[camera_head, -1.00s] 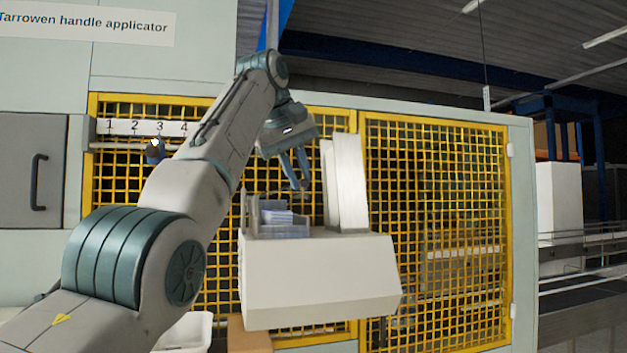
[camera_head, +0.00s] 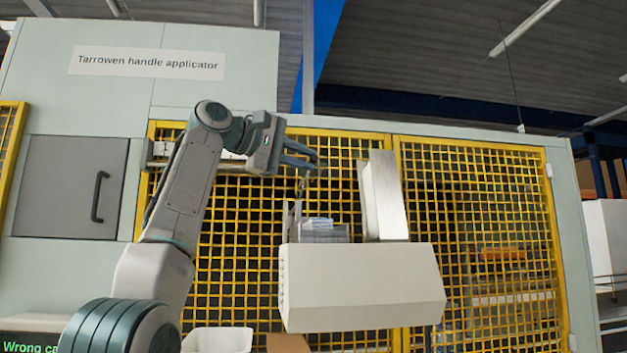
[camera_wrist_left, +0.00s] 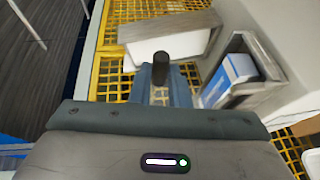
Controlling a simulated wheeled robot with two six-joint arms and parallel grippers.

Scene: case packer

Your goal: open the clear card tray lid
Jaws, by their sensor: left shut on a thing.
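The clear card tray (camera_head: 325,236) sits on top of a white machine housing and holds blue-and-white cards (camera_head: 318,223). The cards also show in the left wrist view (camera_wrist_left: 236,78). My left gripper (camera_head: 317,166) is above the tray in the head view. In the left wrist view my left gripper (camera_wrist_left: 163,86) is shut on a dark cylindrical knob (camera_wrist_left: 162,68). A thin upright piece stands at the tray's left end; the clear lid itself is too faint to make out its angle. My right gripper is not in view.
A tall pale block (camera_head: 383,195) stands just right of the tray on the housing (camera_head: 360,285). Yellow mesh guarding (camera_head: 480,215) rises close behind. A white bin (camera_head: 218,341) and a cardboard box (camera_head: 288,343) are below.

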